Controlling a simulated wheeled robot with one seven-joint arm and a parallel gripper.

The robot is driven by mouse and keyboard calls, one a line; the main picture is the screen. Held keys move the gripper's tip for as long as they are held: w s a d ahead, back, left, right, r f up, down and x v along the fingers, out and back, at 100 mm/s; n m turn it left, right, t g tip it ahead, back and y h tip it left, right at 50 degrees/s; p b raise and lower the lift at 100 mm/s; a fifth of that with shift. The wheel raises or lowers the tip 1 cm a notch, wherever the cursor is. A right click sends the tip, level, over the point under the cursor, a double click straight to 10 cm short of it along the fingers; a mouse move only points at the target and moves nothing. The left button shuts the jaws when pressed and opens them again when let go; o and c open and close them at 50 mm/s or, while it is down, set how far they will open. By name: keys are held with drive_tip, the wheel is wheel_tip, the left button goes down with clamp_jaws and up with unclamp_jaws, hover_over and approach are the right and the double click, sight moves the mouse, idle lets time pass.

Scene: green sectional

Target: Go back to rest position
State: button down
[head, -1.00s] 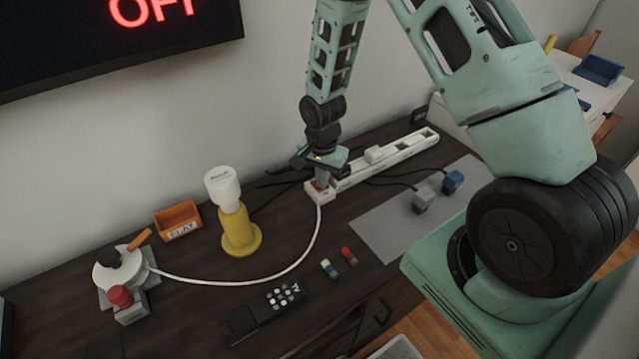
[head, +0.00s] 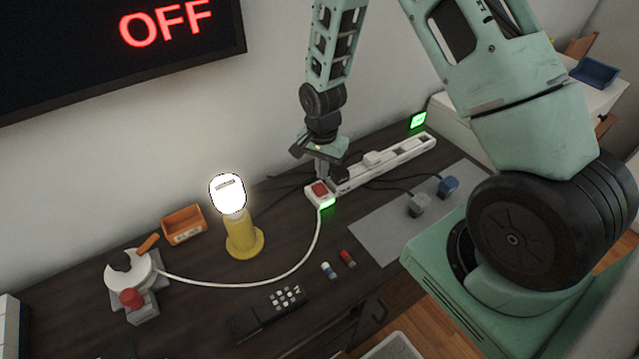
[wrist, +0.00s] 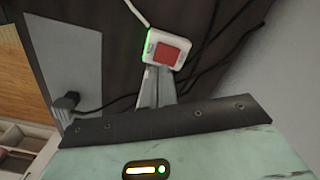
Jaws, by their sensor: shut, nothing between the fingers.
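My gripper (head: 319,176) is shut and empty, just above the red switch (head: 320,189) at the near end of the white power strip (head: 385,163). In the wrist view my fingers (wrist: 158,72) point at the red switch (wrist: 167,53), and a green light glows along the edge of its white housing. I cannot tell whether a small gap or light contact lies between the fingertips and the housing. My forearm hangs down from above, in front of the wall.
A lit lamp on a yellow base (head: 243,240) stands left of the strip. An orange bin (head: 184,225), a white device with a red button (head: 131,298) and a remote (head: 268,314) are on the dark table. Two unconnected plugs (head: 418,206) lie on the grey mat (head: 375,235).

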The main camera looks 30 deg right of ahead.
drive_tip(key=shift+r+p, duration=0.3)
drive_tip(key=shift+r, duration=0.4)
drive_tip(key=s+a+r+n+y, duration=0.1)
drive_tip(key=s+a+r+n, duration=0.35)
drive_tip(key=a+r, duration=0.25)
drive_tip(key=s+a+r+n, duration=0.4)
drive_tip(key=a+r+n, duration=0.1)
drive_tip(key=a+r, duration=0.2)
drive_tip(key=s+a+r+n, duration=0.2)
drive_tip(key=s+r+n, duration=0.2)
drive_tip(key=s, duration=0.4)
drive_tip(key=s+a+r+n, duration=0.3)
drive_tip(key=s+n, duration=0.3)
drive_tip(key=s, duration=0.2)
drive_tip(key=shift+r, duration=0.9)
drive_tip(key=shift+s+a, duration=0.1)
